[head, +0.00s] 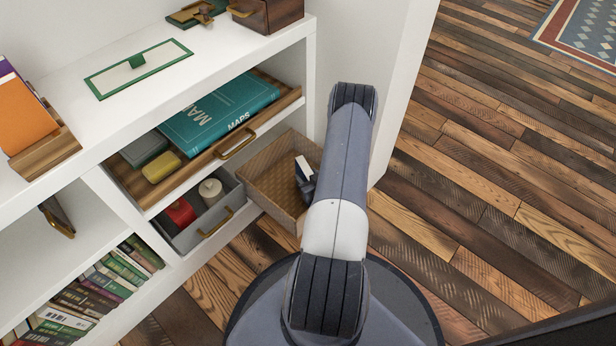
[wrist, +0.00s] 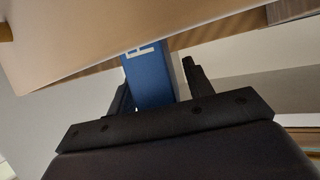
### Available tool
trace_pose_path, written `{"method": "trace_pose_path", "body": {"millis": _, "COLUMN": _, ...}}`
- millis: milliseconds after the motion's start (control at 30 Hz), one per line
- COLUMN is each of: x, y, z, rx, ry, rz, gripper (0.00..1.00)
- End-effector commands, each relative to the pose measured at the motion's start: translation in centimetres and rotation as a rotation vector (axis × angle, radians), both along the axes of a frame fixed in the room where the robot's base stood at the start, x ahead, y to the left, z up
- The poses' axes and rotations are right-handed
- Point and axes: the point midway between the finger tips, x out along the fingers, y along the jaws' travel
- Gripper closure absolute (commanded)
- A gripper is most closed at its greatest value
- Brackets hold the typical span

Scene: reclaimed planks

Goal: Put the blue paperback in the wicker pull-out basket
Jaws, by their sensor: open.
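The wicker pull-out basket (head: 256,181) is pulled out of the lower right of the white shelf unit, its patterned floor showing in the head view. The blue paperback (wrist: 148,78) stands between the fingers of my gripper (wrist: 158,82) in the wrist view, with a pale mark on its face. My gripper is open, with a finger on either side of the book. I cannot tell whether the book touches the basket floor.
A wooden drawer (head: 262,120) holding a teal maps book (head: 222,108) is open above. A grey drawer (head: 208,228) left of the basket holds a red and a white object. Several books fill the lower left shelf. Plank floor at right is clear.

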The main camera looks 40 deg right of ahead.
Motion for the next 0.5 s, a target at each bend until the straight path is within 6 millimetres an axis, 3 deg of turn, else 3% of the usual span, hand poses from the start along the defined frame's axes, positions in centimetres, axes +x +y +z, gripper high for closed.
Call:
{"method": "trace_pose_path", "body": {"millis": 233, "x": -0.3, "y": 0.1, "z": 0.6, "rx": 0.002, "ry": 0.0, "rz": -0.002, "gripper": 0.51}}
{"method": "trace_pose_path", "body": {"millis": 500, "x": -5.5, "y": 1.7, "z": 2.9, "rx": 0.006, "ry": 0.002, "rz": -0.006, "gripper": 0.51}}
